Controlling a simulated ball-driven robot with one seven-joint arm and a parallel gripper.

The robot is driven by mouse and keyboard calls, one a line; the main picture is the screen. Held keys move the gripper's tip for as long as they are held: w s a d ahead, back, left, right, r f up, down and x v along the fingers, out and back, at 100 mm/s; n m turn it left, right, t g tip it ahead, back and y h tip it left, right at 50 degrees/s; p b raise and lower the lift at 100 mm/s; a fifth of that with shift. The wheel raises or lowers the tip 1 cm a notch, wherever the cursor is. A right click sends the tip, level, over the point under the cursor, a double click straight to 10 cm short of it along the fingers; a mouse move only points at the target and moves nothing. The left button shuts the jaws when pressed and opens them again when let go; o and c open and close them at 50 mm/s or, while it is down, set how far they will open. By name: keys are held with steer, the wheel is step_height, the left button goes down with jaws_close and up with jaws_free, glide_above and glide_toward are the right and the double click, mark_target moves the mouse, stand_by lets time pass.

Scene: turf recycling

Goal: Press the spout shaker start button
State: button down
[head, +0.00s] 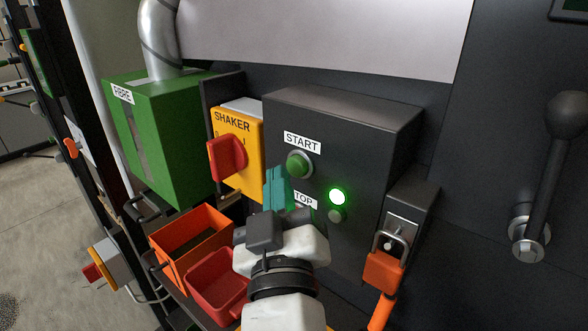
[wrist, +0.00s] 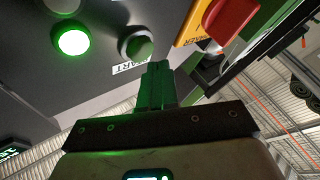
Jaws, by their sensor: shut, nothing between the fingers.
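The green START button (head: 299,163) sits in a metal collar on the dark control box (head: 345,115), under a white START label (head: 302,142). In the wrist view the button (wrist: 137,43) is upside down above its label. My gripper (head: 279,172) is shut and empty, its teal fingers pointing at the box. In the head view the tips are just left of and below the button. In the wrist view the fingertips (wrist: 158,65) are close beside the button, over the label's end. I cannot tell whether they touch. The STOP label (head: 304,200) is partly covered by my gripper.
A lit green lamp (head: 338,196) is on the box. Left of the box are a yellow SHAKER switch with a red handle (head: 228,159) and a green FIBRE box (head: 160,130). Orange (head: 190,238) and red (head: 218,275) bins lie below. A padlocked latch (head: 398,236) is right.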

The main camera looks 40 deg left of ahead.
steer(key=s+b, duration=0.1)
steer(key=s, duration=0.4)
steer(key=shift+a+b, duration=0.2)
steer(key=shift+b, duration=0.15)
stand_by(1.0)
